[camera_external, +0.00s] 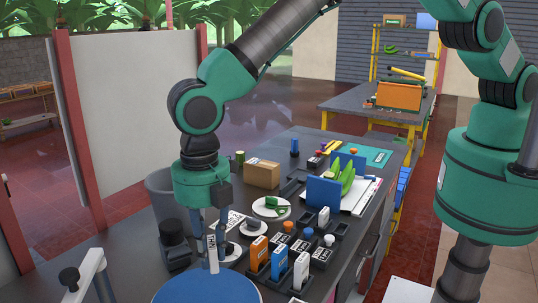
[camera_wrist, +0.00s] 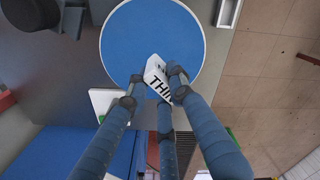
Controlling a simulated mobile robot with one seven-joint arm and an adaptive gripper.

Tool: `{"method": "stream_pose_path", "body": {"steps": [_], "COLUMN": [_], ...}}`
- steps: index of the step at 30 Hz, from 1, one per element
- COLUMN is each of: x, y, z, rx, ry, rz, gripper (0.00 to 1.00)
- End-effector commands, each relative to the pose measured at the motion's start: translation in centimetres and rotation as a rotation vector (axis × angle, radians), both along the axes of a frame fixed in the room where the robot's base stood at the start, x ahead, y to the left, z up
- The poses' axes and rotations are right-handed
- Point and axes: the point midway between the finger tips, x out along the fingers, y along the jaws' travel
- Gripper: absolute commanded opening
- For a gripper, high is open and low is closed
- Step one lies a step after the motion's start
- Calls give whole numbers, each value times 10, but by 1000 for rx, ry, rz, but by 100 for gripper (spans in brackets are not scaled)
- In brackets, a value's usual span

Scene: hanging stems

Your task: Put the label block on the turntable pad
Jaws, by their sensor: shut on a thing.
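The label block (camera_external: 212,252) is white with black lettering, partly reading "THIN" in the wrist view (camera_wrist: 157,72). My gripper (camera_wrist: 153,90) has blue fingers and is shut on the block, which is tilted in the wrist view. The turntable pad (camera_external: 205,290) is a round blue disc at the bottom of the external view, cut off by the frame edge. In the wrist view the pad (camera_wrist: 150,35) has a pale rim, and the block overlaps its lower edge. I cannot tell whether the block touches the pad. The fingers hide part of the block.
A dark stand (camera_external: 172,245) is left of my gripper and a white clamp-like frame (camera_external: 88,272) is left of the pad. Orange, white and blue blocks (camera_external: 279,262) stand right of it. A cardboard box (camera_external: 262,173) and a blue divider (camera_external: 323,191) stand farther back.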

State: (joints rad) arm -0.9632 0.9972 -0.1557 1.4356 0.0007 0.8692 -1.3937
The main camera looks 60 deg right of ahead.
Motion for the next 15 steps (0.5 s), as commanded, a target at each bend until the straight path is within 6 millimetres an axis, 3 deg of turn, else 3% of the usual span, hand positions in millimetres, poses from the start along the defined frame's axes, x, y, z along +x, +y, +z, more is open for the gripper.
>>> {"method": "stream_pose_path", "body": {"steps": [9, 15], "x": [0, 0], "y": [0, 0], "z": [-1, -16], "rx": [0, -1], "ry": [0, 1], "rz": [0, 0], "gripper": [0, 0]}}
